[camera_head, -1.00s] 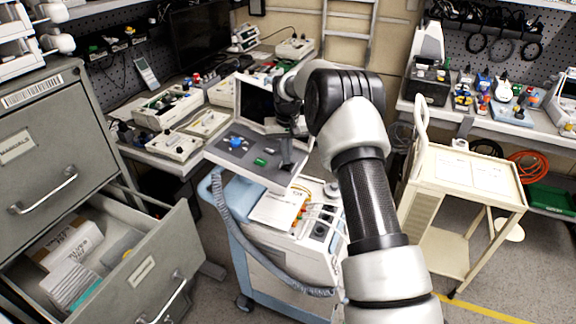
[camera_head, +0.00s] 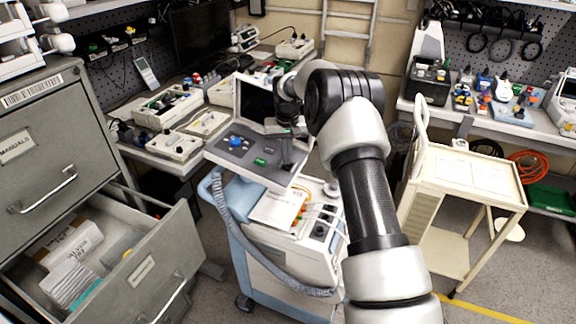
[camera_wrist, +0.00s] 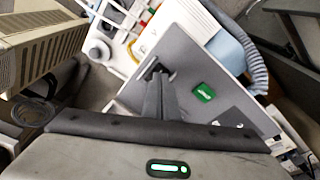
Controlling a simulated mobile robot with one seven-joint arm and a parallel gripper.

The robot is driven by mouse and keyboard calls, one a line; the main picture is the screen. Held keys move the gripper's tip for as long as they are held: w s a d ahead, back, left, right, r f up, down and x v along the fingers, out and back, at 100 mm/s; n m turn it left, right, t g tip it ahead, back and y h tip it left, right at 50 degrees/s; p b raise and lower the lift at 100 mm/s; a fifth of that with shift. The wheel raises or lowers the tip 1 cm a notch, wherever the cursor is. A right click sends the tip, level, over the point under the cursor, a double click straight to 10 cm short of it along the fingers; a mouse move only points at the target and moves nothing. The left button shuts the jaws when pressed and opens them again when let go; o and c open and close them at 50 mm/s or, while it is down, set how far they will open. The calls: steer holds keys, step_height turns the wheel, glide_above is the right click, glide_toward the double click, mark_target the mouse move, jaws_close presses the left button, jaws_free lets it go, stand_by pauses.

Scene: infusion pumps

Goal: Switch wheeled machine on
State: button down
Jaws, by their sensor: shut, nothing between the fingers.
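The wheeled machine (camera_head: 290,262) is a white and pale blue cart with a grey hose. Its tilted grey control panel (camera_head: 222,153) carries a raised dark screen (camera_head: 256,101), a blue knob (camera_head: 236,142) and a green button (camera_head: 260,162). My gripper (camera_head: 287,167) is shut and empty over the right part of the panel, to the right of the green button. In the wrist view the closed fingertips (camera_wrist: 156,68) are close to the panel surface (camera_wrist: 185,50), and the green button (camera_wrist: 204,92) lies apart from them. I cannot tell whether the fingertips touch the panel.
A cream trolley (camera_head: 465,178) stands to the right. A grey filing cabinet (camera_head: 95,140) with an open drawer (camera_head: 140,262) is at the left. A bench (camera_head: 130,150) with several devices stands behind. Some floor is free between the machine and the trolley.

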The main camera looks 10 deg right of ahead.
mark_target(287, 167)
steer(key=shift+f+b, duration=0.3)
steer(key=shift+f, duration=0.35)
step_height(287, 167, up, 7)
steer(key=p, duration=0.4)
stand_by(0.6)
